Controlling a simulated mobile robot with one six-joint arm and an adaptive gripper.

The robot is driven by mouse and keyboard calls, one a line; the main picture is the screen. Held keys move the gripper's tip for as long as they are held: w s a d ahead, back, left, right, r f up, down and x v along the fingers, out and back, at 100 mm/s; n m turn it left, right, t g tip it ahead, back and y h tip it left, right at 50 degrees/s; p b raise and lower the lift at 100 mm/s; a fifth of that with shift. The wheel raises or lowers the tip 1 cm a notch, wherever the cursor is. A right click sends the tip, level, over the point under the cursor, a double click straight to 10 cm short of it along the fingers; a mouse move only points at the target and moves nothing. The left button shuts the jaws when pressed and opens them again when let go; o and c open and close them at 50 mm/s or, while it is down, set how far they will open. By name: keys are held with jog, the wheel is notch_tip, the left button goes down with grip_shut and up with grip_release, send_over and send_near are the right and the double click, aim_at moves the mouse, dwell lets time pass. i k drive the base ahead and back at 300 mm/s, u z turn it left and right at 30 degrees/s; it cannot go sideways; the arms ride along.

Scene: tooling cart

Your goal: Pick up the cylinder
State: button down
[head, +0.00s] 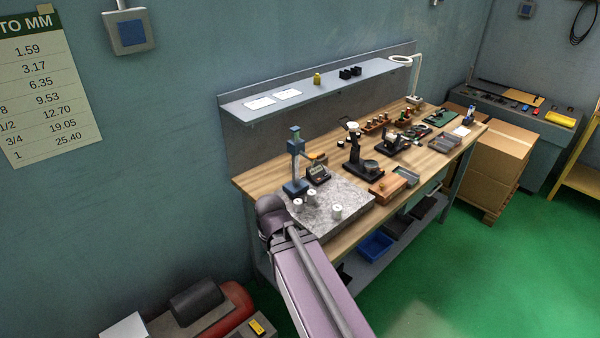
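Small pale cylinders stand upright on a grey speckled stone plate (355,198) at the near left end of the wooden workbench. One cylinder (337,212) stands apart to the right. Two others, a left one (298,205) and a middle one (312,197), stand close together near the blue gauge stand. They are too small in the view to tell details. My purple arm rises from the bottom of the picture and its dark joint covers the plate's left front corner. My gripper is not in view, so I cannot see what it holds.
A blue gauge stand (295,170) and a dark digital readout (318,174) stand at the plate's back left. A black stand (355,155) and a wooden box (388,188) are to its right. A grey shelf (330,92) runs above the bench. Green floor is free at the right front.

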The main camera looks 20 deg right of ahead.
aim_at(311, 193)
jog(key=u, duration=0.45)
jog(key=k, duration=1.15)
jog(key=z, duration=0.8)
jog(key=i, duration=1)
